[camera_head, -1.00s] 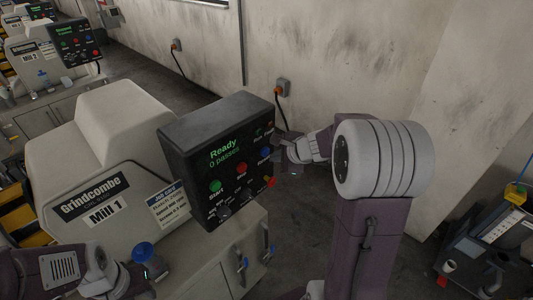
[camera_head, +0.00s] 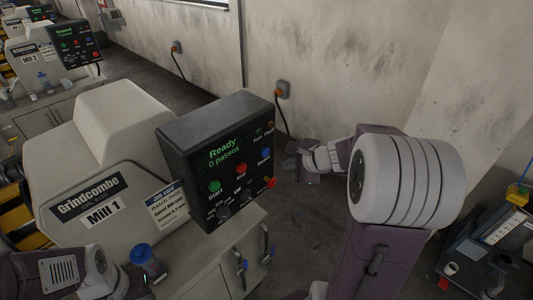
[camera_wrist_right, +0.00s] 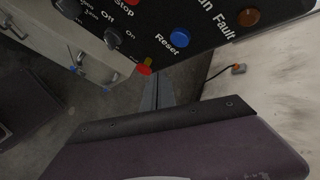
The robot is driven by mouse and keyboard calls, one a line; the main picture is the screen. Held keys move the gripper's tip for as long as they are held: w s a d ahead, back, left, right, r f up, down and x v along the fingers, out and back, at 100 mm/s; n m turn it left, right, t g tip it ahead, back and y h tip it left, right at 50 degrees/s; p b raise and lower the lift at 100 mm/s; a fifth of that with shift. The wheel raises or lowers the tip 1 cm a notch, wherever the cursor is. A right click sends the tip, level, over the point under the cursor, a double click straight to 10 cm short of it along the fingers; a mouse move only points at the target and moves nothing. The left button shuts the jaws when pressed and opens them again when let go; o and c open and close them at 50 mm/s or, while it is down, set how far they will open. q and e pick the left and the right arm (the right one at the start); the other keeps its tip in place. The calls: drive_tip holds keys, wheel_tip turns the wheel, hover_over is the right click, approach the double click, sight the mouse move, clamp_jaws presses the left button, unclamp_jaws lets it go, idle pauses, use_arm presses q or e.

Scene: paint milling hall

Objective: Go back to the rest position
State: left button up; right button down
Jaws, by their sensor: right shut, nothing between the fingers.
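My right gripper (camera_head: 290,161) is just right of the control box (camera_head: 190,130) of Mill 1, apart from it, in the head view. In the right wrist view its two fingers (camera_wrist_right: 158,92) lie together, shut and empty, below the red and yellow knob and the Reset button. My left arm (camera_head: 62,272) is at the lower left in front of the mill; its gripper (camera_head: 130,284) is partly cut off by the frame edge, so its jaws cannot be made out.
The box screen reads Ready, 0 passes. A blue-topped thing (camera_head: 141,254) stands close to my left gripper. A wall with an orange-plugged socket (camera_head: 282,90) is behind my right arm. A dark cart (camera_head: 490,245) stands at the right. Floor between box and wall is clear.

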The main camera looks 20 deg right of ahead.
drive_tip(key=s+a+f+n+g+y+b, duration=0.1)
drive_tip(key=s+a+f+n, duration=0.15)
drive_tip(key=a, duration=0.45)
drive_tip(key=s+a+f+n+g+y+b, duration=0.1)
drive_tip(key=a+f+n+g+b, duration=0.1)
drive_tip(key=a+f+n, duration=0.3)
drive_tip(key=s+a+f+n+g+h, duration=0.1)
drive_tip(key=s+a+f+n+g, duration=0.4)
drive_tip(key=s+n, duration=0.4)
drive_tip(key=s+d+f+n+h, duration=0.2)
drive_tip(key=s+d+n, duration=0.2)
drive_tip(key=d+n, duration=0.1)
drive_tip(key=shift+d+f+h, duration=0.25)
drive_tip(key=shift+f+h, duration=0.05)
drive_tip(key=shift+a, duration=0.1)
